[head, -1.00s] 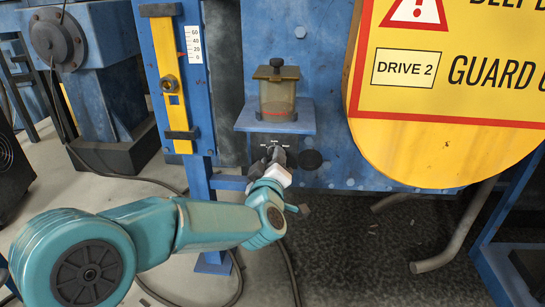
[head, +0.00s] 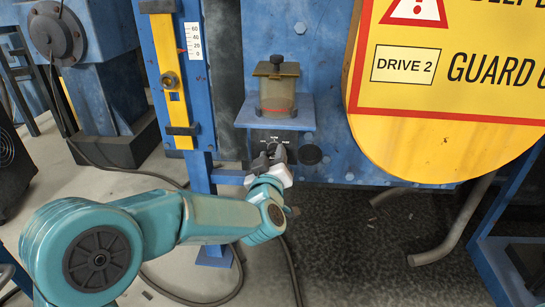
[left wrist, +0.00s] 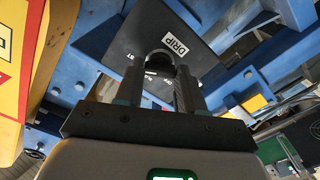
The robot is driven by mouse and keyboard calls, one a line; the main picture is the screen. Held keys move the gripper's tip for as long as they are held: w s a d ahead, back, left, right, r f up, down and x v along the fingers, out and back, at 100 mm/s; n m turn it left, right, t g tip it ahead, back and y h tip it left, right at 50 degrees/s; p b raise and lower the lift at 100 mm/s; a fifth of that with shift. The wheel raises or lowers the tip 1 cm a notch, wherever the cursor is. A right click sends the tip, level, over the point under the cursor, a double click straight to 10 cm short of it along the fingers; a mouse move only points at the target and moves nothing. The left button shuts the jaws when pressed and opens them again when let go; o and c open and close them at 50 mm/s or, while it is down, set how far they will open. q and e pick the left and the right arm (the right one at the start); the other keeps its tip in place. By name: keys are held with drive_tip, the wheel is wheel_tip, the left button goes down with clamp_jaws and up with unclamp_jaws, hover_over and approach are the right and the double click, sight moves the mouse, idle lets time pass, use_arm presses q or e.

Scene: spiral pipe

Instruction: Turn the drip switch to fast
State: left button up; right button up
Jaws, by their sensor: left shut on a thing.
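The drip switch is a dark round knob (left wrist: 158,58) on a black panel with a white DRIP label (left wrist: 175,47) in the left wrist view. White position words beside the knob are partly hidden and too small to read surely. In the head view the panel (head: 270,135) sits just under a small blue shelf. My left gripper (head: 272,154) is at the panel, and its fingers (left wrist: 158,85) are shut on the knob, one on each side. The fingers hide most of the knob in the head view, so its exact setting cannot be told. My right gripper is not in view.
An oil cup (head: 277,90) stands on the blue shelf (head: 300,116) just above my gripper. A large round yellow guard (head: 420,160) sticks out at the right. A yellow gauge strip (head: 173,85) is at the left.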

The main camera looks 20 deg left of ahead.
use_arm(q)
drive_tip(key=o, duration=1)
drive_tip(key=shift+o, duration=0.2)
drive_tip(key=shift+s, duration=0.1)
drive_tip(key=v, duration=1.6)
drive_tip(key=shift+p, duration=0.4)
drive_tip(key=shift+s, duration=0.1)
